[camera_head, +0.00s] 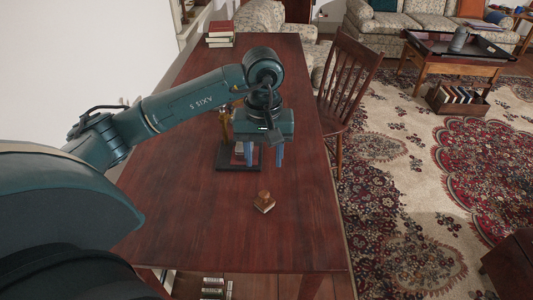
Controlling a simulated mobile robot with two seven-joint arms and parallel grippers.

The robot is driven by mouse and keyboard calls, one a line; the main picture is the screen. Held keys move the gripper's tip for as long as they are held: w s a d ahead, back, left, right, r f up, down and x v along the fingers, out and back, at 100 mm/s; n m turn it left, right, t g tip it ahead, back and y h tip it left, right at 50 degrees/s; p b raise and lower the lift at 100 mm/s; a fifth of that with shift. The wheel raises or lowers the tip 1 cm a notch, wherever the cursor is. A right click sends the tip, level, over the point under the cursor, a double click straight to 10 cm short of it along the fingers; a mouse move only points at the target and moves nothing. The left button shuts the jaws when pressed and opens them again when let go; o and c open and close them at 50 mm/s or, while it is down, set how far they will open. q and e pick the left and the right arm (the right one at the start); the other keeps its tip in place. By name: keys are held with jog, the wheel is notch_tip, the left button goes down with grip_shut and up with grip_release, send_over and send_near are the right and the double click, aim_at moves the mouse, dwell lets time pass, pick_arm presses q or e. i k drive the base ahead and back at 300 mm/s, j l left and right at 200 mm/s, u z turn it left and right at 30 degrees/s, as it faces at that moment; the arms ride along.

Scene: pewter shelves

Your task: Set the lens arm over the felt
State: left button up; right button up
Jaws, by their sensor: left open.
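A small stand with a dark flat base (226,166) and brass-coloured upright parts (225,125) is on the wooden table (190,225), partly hidden behind my left gripper. I cannot make out for certain which part is the lens arm, nor tell felt from base. My left gripper (265,161) points down with its two blue fingers apart and nothing seen between them. It overlaps the right side of the stand in the picture; I cannot tell whether they touch. My right gripper is not in view.
A small brown knobbed block (264,203) sits on the table nearer to me than the stand. Books (220,34) are stacked at the table's far left corner. A wooden chair (345,85) stands at the right edge. The table's near part is mostly clear.

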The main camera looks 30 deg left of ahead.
aim_at(231, 107)
jog(key=k+l, duration=0.8)
jog(key=k, duration=0.05)
